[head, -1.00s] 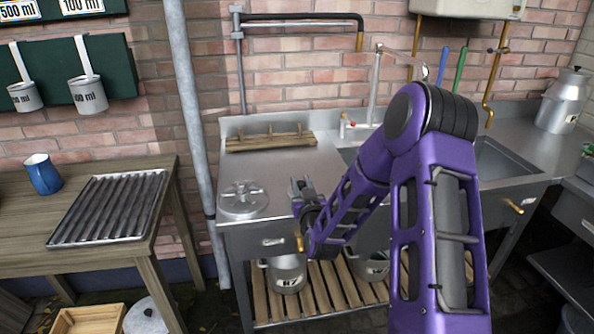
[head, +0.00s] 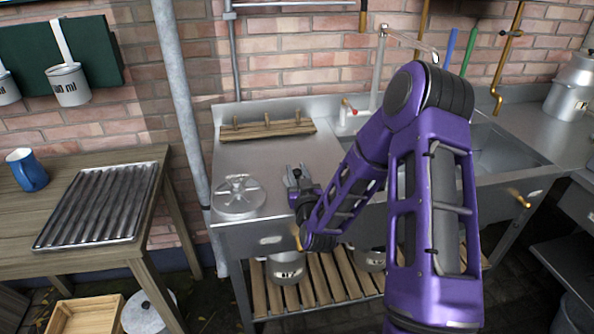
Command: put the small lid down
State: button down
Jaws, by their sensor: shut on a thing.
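My gripper (head: 295,174) is over the front part of the steel sink counter (head: 283,158), at the end of my purple arm. It is shut on a small grey thing, taken as the small lid; its shape is hard to make out against the steel and behind the jaws. I cannot tell whether it touches the counter. A round grey metal lid (head: 239,198) with a cross-shaped handle lies flat on the counter, left of my gripper and apart from it.
A wooden rack (head: 268,130) with pegs stands at the counter's back. The sink basin (head: 500,150) is to the right. A grey pipe (head: 181,100) rises left of the counter. Numbered churns (head: 287,268) stand below. A blue jug (head: 27,170) and ribbed tray (head: 100,205) occupy the left table.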

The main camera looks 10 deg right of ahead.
jog(key=shift+f, duration=0.2)
jog(key=c, duration=0.6)
grip_release()
jog(key=shift+r, duration=0.1)
